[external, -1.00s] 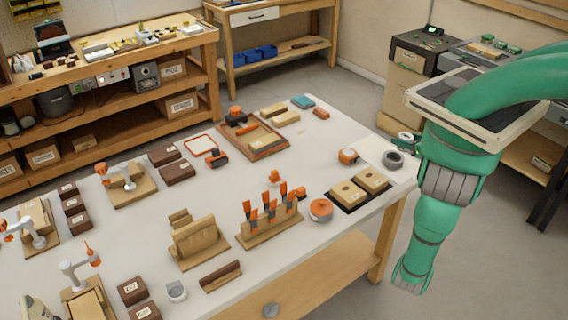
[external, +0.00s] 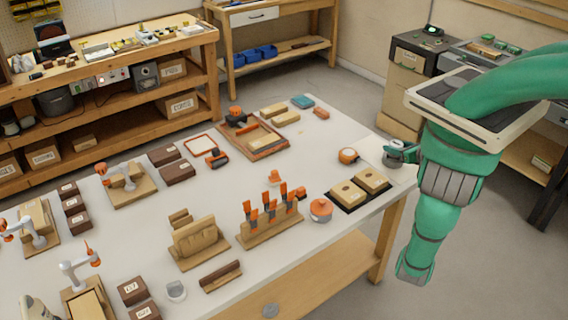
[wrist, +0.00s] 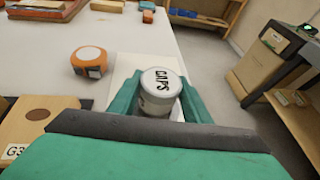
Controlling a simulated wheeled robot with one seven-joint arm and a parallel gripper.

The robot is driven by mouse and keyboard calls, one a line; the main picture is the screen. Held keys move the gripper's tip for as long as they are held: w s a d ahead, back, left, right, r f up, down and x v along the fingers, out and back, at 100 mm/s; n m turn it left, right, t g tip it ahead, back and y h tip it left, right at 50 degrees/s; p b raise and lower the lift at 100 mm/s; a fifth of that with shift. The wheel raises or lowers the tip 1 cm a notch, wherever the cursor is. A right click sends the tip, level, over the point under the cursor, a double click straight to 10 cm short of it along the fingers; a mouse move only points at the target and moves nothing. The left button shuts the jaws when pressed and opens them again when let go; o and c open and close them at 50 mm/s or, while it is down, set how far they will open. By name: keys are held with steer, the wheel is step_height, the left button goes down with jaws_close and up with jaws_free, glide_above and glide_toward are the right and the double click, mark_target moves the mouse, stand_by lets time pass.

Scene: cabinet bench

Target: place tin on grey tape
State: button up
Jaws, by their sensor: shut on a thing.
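The tin is a pale round can with a white lid marked CAPS, in the wrist view (wrist: 160,84). My gripper (wrist: 158,98) has its green fingers on both sides of the tin and is shut on it. I cannot tell whether the tin touches the tape.
An orange tape measure (external: 348,155) stands left of my gripper. Two tan blocks on a dark tray (external: 347,205) lie toward the front, with an orange-lidded round pot (external: 320,209) beside them. The bench's right edge is close to my gripper.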

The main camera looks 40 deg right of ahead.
steer(key=shift+f, duration=0.4)
steer(key=shift+f, duration=0.15)
steer(key=o, duration=1.1)
steer(key=shift+r, duration=0.2)
steer(key=v, duration=1.2)
